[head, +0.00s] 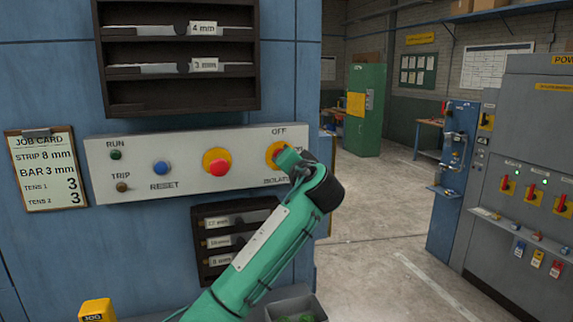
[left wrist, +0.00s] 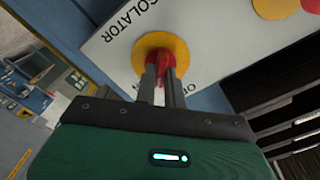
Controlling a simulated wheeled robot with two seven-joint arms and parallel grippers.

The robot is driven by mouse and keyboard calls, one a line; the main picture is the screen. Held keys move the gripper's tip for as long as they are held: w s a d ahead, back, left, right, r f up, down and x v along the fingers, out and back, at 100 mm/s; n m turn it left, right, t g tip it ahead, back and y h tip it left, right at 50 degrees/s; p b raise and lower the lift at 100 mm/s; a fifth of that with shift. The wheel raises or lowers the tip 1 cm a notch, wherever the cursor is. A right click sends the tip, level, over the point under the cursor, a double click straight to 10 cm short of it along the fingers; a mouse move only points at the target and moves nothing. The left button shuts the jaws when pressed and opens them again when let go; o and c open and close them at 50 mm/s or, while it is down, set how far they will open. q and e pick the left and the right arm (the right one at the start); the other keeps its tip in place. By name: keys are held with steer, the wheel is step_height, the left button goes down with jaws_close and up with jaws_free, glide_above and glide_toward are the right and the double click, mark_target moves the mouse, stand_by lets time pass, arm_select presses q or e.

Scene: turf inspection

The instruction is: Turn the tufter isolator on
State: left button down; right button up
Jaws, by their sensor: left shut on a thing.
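The tufter isolator is a red handle on a yellow round plate (head: 272,150), at the right end of the light control panel (head: 245,165) in the head view. Its OFF mark is above it; the ON mark at its right and the ISOLATOR label below are partly covered by my left arm. In the left wrist view the red handle (left wrist: 158,64) sits between the fingers of my left gripper (left wrist: 160,78), which is shut on it. The handle's exact angle is hard to tell. My right gripper is not in view.
The panel also has a red button (head: 218,162) on yellow, a blue RESET button (head: 161,168), and RUN and TRIP lamps. Slotted racks (head: 180,105) sit above and below it. A grey power cabinet (head: 520,150) stands at the right, with open floor (head: 390,230) between.

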arm_select(q)
steer(key=m+p, duration=0.1)
steer(key=m, duration=0.7)
steer(key=shift+d+f+m, duration=0.1)
steer(key=shift+m, duration=0.3)
stand_by(0.4)
steer(key=c, duration=1.5)
jaws_free()
